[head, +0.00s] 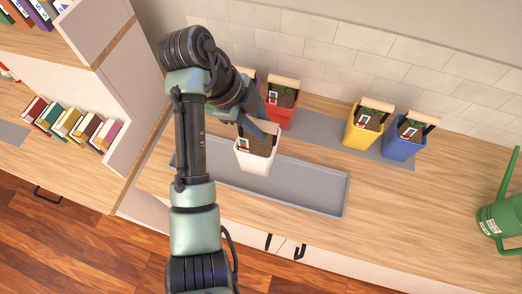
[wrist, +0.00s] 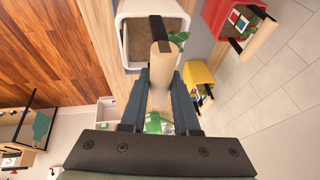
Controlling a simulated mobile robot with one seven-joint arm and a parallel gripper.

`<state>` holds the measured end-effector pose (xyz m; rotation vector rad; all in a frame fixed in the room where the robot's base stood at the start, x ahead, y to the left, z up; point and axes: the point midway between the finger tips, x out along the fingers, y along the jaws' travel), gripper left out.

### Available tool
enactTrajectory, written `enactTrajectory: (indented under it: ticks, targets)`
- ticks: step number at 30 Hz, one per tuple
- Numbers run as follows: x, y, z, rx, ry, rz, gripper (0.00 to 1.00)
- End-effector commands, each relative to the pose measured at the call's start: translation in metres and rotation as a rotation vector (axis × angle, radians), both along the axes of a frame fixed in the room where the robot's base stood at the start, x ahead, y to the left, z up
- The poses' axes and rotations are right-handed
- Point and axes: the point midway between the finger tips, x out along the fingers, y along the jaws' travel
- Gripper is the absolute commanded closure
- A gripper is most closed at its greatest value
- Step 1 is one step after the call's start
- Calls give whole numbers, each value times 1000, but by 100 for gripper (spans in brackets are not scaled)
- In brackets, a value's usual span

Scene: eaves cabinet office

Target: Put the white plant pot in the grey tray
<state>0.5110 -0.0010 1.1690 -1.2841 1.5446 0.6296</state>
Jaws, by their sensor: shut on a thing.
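The white plant pot (head: 254,162), with brown soil and a light wooden handle, is upright over the grey tray (head: 305,192) in the head view. My gripper (head: 262,127) is shut on its handle from above. In the wrist view my gripper's fingers (wrist: 161,92) close on both sides of the round wooden handle (wrist: 163,60), and the white pot shows at the top (wrist: 121,45). The tray is long, shallow and otherwise empty; my arm hides part of its left side. I cannot tell whether the pot's base touches the tray.
A red pot (head: 278,117), a yellow pot (head: 359,135) and a blue pot (head: 398,149) stand along the tiled wall on a grey strip (head: 327,138). A green watering can (head: 498,222) stands at the far right. A bookshelf (head: 94,79) rises at left.

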Motion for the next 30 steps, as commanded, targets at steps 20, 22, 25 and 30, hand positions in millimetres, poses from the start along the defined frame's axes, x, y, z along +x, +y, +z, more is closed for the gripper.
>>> enactTrajectory:
  ticks: [20,22,25,30]
  targets:
    - [0,0,-79,0,0,-1,100]
    - [0,0,-80,0,-2,0,100]
    - [0,0,-79,0,-2,0,100]
    - [-1,0,-82,1,2,-1,65]
